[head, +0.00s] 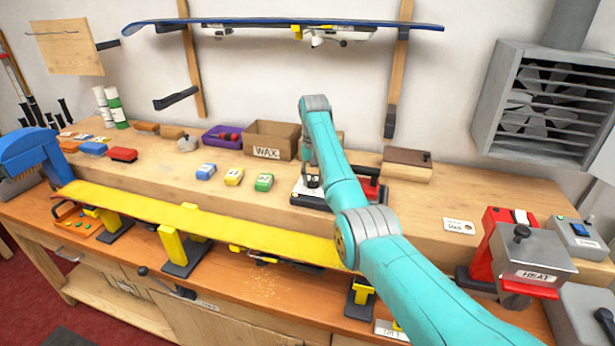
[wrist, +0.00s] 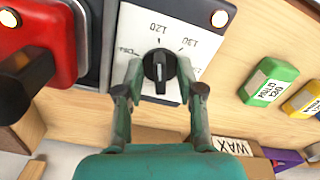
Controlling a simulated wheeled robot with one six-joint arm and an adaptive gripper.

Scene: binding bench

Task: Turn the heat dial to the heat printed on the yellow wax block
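The heat dial is a black knob (wrist: 160,70) on a white plate printed with 120, 130 and a partly hidden word at left. Its pale mark points up, roughly towards 120. My gripper (wrist: 160,66) has one finger on each side of the knob, with gaps visible, so it looks open around it. In the head view my gripper (head: 312,180) is over the dial's unit (head: 305,198), hiding most of the dial. The yellow wax block (head: 233,177) lies on the bench to the left, between blue and green blocks. It is at the right edge of the wrist view (wrist: 305,98), its print upside down and unreadable.
A green block (wrist: 268,82) lies near the dial. A red iron (wrist: 35,45) stands beside the dial plate. A cardboard WAX box (head: 272,140) and purple tray (head: 222,136) stand behind. A yellow ski (head: 200,220) runs along the bench's front.

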